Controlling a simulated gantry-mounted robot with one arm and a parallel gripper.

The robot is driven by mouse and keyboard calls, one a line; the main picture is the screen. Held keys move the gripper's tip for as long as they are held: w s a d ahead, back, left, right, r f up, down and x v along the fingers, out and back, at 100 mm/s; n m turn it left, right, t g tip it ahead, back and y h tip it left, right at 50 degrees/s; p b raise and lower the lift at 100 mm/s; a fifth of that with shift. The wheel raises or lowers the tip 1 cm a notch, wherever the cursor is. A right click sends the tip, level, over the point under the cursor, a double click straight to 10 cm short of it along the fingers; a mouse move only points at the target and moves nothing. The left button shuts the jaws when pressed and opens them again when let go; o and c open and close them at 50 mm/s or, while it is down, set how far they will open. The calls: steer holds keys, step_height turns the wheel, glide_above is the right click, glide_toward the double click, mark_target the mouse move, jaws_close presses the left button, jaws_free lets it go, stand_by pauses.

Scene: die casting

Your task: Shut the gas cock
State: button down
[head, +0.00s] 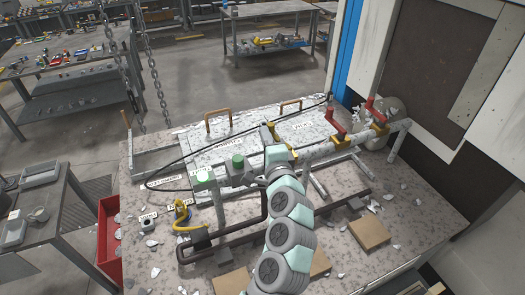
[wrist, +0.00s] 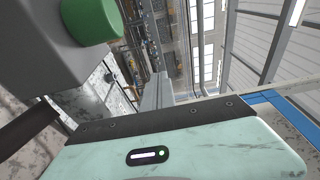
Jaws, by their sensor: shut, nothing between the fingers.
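A pipe run (head: 320,152) with several valves crosses the bench. I cannot tell from the labels which one is the gas cock. My gripper (head: 258,181) is shut and empty, beside a grey box with a green knob (head: 238,161). That green knob is close at the upper left in the wrist view (wrist: 92,20). My wrist partly hides the pipe, and the fingertips are hard to make out.
A yellow fitting with a hose (head: 182,212) is at the front left. White shards and tan blocks (head: 369,233) lie on the bench (head: 420,215). A chain (head: 152,60) hangs at the left. A tall cabinet stands right.

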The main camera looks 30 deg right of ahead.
steer(key=shift+w+d+f+b, duration=0.1)
steer(key=shift+w+d+b, duration=0.2)
steer(key=shift+d+b, duration=0.25)
steer(key=shift+d, duration=0.2)
stand_by(0.4)
